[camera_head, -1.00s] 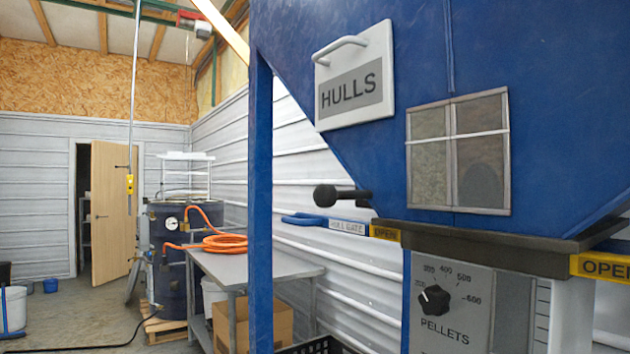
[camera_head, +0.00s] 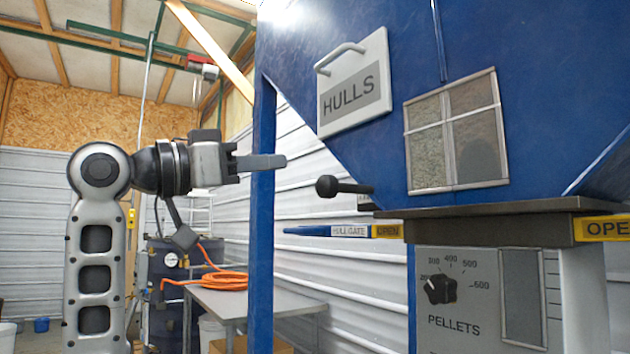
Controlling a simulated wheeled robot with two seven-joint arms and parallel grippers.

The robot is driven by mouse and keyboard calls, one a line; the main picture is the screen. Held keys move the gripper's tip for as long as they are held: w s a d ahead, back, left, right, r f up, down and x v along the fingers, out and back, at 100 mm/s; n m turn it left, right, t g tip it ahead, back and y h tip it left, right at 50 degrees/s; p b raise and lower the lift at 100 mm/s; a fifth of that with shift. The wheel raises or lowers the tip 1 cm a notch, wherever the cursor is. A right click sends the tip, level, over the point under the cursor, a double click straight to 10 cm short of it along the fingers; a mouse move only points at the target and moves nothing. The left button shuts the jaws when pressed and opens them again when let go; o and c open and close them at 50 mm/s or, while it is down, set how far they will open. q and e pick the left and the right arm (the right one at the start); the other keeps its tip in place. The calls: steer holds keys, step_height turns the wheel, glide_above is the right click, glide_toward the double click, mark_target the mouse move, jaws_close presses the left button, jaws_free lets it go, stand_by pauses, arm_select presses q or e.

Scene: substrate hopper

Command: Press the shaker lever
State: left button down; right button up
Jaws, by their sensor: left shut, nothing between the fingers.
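A black lever with a ball knob (camera_head: 328,187) sticks out to the left from the blue hopper (camera_head: 420,60), just above the hull gate handle. It is the likely shaker lever, though I see no label naming it so. My left gripper (camera_head: 284,161) is shut and empty, its fingers pointing right. In the picture its tips are up and to the left of the knob, with a visible gap between them. The depth between them is hard to tell. My right gripper is not in view.
The blue hull gate handle (camera_head: 308,231) lies below the knob. A blue post (camera_head: 262,260) stands behind my gripper. The HULLS plate (camera_head: 353,84) is above, and a pellets dial (camera_head: 440,290) is below right. A table with an orange hose (camera_head: 215,281) stands behind.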

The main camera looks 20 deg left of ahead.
arm_select(q)
steer(key=shift+s+r+m+h, duration=0.3)
steer(key=shift+s+r+m, duration=0.1)
steer(key=shift+s+r, duration=0.8)
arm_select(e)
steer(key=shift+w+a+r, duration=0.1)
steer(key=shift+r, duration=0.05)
arm_select(q)
steer(key=shift+f, duration=0.1)
steer(key=p+x, duration=0.3)
steer(key=x, duration=0.7)
steer(key=f, duration=0.4)
steer(key=shift+s+a+f, duration=0.1)
steer(key=shift+a, duration=0.25)
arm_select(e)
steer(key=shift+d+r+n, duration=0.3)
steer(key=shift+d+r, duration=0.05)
